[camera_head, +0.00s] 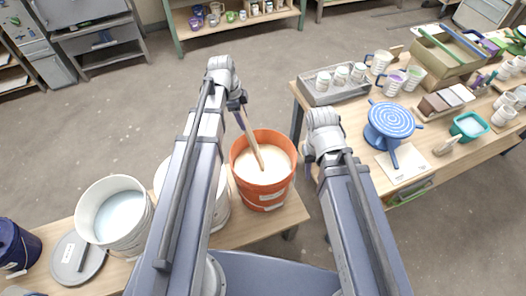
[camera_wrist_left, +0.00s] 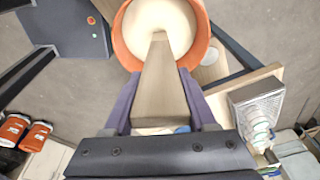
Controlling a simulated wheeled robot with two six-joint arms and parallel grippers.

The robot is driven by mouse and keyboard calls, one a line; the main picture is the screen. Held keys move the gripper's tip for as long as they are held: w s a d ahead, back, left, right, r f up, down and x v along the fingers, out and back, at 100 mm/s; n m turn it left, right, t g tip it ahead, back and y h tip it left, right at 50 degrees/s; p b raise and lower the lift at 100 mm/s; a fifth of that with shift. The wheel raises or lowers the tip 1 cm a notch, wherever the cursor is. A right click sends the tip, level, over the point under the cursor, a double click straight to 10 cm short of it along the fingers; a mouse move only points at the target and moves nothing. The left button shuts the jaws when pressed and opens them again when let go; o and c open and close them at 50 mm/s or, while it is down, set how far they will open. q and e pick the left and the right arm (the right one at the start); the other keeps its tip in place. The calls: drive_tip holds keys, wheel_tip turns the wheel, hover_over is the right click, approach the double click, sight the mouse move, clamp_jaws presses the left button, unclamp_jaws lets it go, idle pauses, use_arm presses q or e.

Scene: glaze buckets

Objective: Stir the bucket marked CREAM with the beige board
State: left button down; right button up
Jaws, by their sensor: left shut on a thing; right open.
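An orange bucket (camera_head: 264,190) of cream-coloured liquid stands on the low wooden bench. A label shows on its front, but I cannot read it. A beige board (camera_head: 252,140) slants down into the bucket with its lower end at the liquid. My left gripper (camera_head: 238,104) is shut on the upper end of the board, above the bucket's far left rim. In the left wrist view the board (camera_wrist_left: 162,85) runs from between the fingers to the orange bucket (camera_wrist_left: 125,48). My right gripper (camera_head: 312,168) is open, mostly hidden behind its arm, right of the bucket.
A white bucket (camera_head: 128,232) with pale liquid and a grey lid (camera_head: 78,262) sit at the left of the bench. Another white bucket (camera_head: 222,205) is partly hidden behind my left arm. A worktable with a blue turntable (camera_head: 390,122) and a grey tray (camera_head: 335,92) stands at the right.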

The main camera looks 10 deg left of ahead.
wheel_tip(320, 180, up, 12)
drive_tip(key=p, duration=1.1)
drive_tip(key=shift+r+p, duration=0.2)
drive_tip(key=shift+p, duration=0.1)
idle(0.4)
wheel_tip(320, 180, up, 5)
drive_tip(key=p, duration=0.4)
drive_tip(key=shift+f+p, duration=0.1)
drive_tip(key=shift+p, duration=0.25)
drive_tip(key=shift+f, duration=0.1)
